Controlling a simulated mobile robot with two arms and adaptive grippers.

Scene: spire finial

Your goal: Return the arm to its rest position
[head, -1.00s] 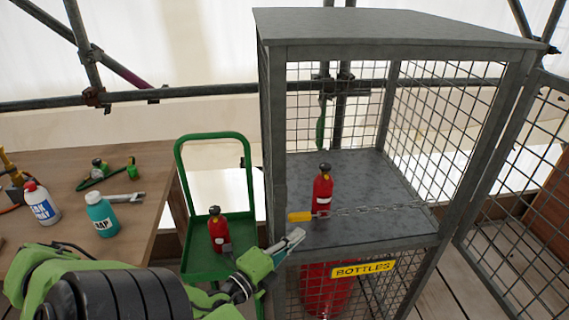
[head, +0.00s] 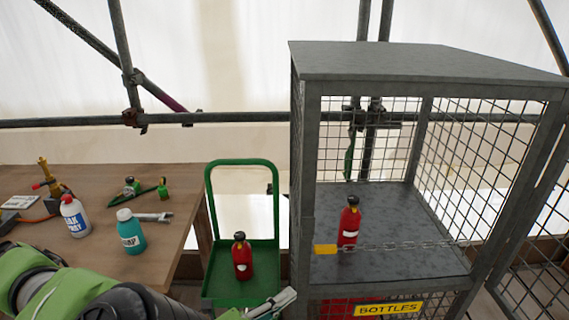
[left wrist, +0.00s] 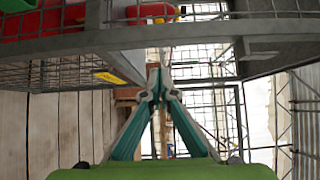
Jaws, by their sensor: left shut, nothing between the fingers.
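My left gripper (head: 272,303) is at the bottom of the head view, in front of the green trolley and left of the cage's lower front. Its fingers also show in the left wrist view (left wrist: 155,78), where the tips meet with nothing between them. My green and black left arm comes in from the bottom left, over the front of the table. My right gripper is not in view.
A grey mesh cage (head: 308,190) holds a red bottle (head: 348,224) on its shelf, behind a chain. A green trolley (head: 209,200) carries another red bottle (head: 242,258). The wooden table (head: 180,238) holds a teal bottle (head: 131,233), a white bottle (head: 75,217) and tools.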

